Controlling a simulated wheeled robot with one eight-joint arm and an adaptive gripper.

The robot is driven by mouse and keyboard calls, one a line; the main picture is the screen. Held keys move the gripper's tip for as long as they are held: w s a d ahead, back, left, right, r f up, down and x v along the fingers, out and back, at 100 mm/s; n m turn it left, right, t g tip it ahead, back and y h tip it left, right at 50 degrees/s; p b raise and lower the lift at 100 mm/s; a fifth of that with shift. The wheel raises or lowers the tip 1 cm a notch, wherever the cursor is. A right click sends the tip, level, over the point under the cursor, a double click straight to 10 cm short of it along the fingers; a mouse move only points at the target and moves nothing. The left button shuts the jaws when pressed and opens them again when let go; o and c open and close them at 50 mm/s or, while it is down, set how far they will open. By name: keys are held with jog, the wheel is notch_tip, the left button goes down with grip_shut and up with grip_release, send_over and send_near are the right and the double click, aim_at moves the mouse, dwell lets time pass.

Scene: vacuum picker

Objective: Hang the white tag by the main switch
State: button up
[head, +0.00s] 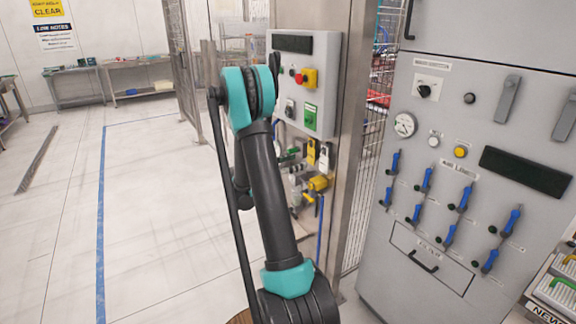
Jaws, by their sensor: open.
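A white tag (324,158) hangs below the grey control box, just right of a yellow tag (311,151). A red and yellow switch (309,78), which looks like the main switch, is on the upper right of the control box (320,92). No tag shows at it. My arm rises in front of the box's left side and covers part of the fittings below it. I cannot make out my gripper; it seems hidden behind my arm.
Pipes and a yellow valve (318,183) sit below the box. A metal post (352,130) stands right of it. A grey cabinet (465,150) with blue-handled valves fills the right. The floor (150,210) at left is open.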

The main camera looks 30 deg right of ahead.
aim_at(322, 150)
jog(key=d, duration=0.9)
jog(key=w+d, duration=0.1)
jog(key=d, duration=0.3)
jog(key=shift+d, duration=0.2)
jog(key=c, duration=1)
jog(key=shift+r, duration=0.1)
jog(key=shift+r, duration=0.35)
jog(key=shift+a, duration=0.1)
jog(key=shift+s+a, duration=0.15)
jog(key=shift+a, duration=2.25)
jog(key=shift+a, duration=0.1)
jog(key=shift+s+a+r, duration=0.1)
jog(key=shift+a+r, duration=0.05)
jog(key=shift+a, duration=1.05)
jog(key=shift+s+a+r, duration=0.1)
jog(key=shift+a+r, duration=0.05)
jog(key=shift+a, duration=1.05)
